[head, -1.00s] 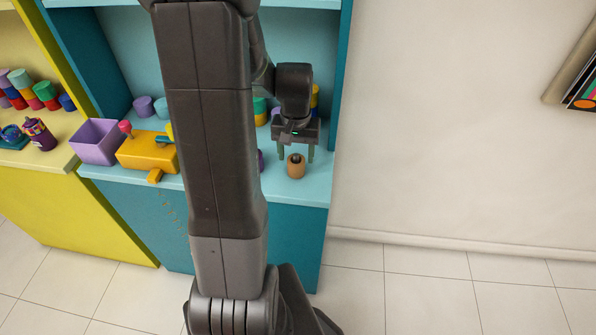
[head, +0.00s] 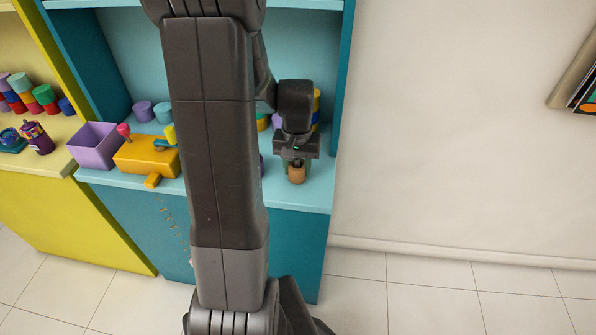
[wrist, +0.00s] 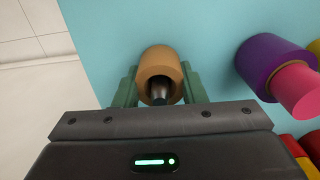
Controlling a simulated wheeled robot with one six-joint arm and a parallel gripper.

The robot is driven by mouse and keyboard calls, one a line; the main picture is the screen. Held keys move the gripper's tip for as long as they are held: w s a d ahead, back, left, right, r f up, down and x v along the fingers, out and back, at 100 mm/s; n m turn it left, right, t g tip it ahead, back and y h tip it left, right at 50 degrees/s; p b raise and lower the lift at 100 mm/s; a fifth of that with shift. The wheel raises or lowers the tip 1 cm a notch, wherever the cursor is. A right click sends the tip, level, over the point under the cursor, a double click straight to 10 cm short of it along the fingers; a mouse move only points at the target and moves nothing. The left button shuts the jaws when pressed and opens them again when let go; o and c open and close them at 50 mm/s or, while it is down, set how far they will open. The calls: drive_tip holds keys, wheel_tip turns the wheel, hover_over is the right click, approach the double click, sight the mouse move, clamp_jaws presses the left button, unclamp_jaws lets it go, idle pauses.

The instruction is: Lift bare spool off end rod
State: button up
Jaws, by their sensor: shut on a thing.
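The bare spool (head: 297,175), a tan-brown cylinder, is at the right front of the light-blue shelf. In the wrist view the spool (wrist: 158,62) shows its round end with a dark rod (wrist: 159,90) in its central hole. My gripper (head: 296,167) is down at the spool, with its green fingers (wrist: 158,88) on either side. It is shut on the spool. The fingertips are partly hidden by the spool, and I cannot tell whether its base touches the shelf.
A purple spool with a pink top (wrist: 275,68) stands to the right in the wrist view. Red and yellow pieces (wrist: 308,146) lie near the lower right corner. A purple box (head: 97,148) and an orange-yellow device (head: 147,158) stand left on the shelf. The shelf's front edge is close.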

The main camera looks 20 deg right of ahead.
drive_tip(key=shift+r, duration=0.15)
drive_tip(key=shift+r+p, duration=0.75)
drive_tip(key=shift+r, duration=0.1)
wheel_tip(320, 180, up, 11)
drive_tip(key=p, duration=0.8)
drive_tip(key=shift+p, duration=0.3)
idle(0.8)
idle(0.5)
